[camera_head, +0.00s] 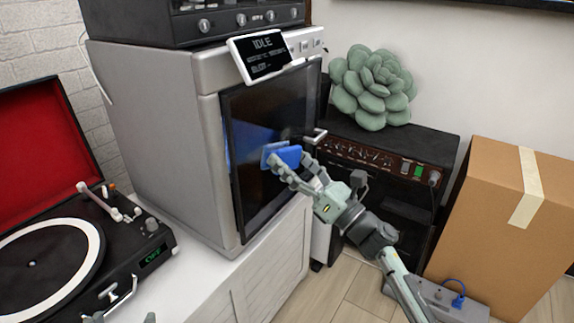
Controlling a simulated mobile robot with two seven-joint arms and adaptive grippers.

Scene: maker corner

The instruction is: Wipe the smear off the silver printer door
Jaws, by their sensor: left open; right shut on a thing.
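The silver printer (165,140) stands on a white cabinet, with its dark-glazed door (262,110) shut, facing right. My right gripper (290,166) is shut on a blue sponge-like block (280,156) in front of the middle of the door. The block is at or very near the glass; I cannot tell if it touches. I cannot make out a smear on the door; the block and fingers hide part of it. At the bottom left edge, only the grey fingertips of my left gripper (122,318) show, apart and empty.
A display reading IDLE (262,56) sits on the printer's top front edge. An open turntable (60,255) is at left. A black amplifier (375,150) with a green succulent-shaped cushion (372,88) and a cardboard box (500,215) stand right. A white cabinet (225,285) lies below.

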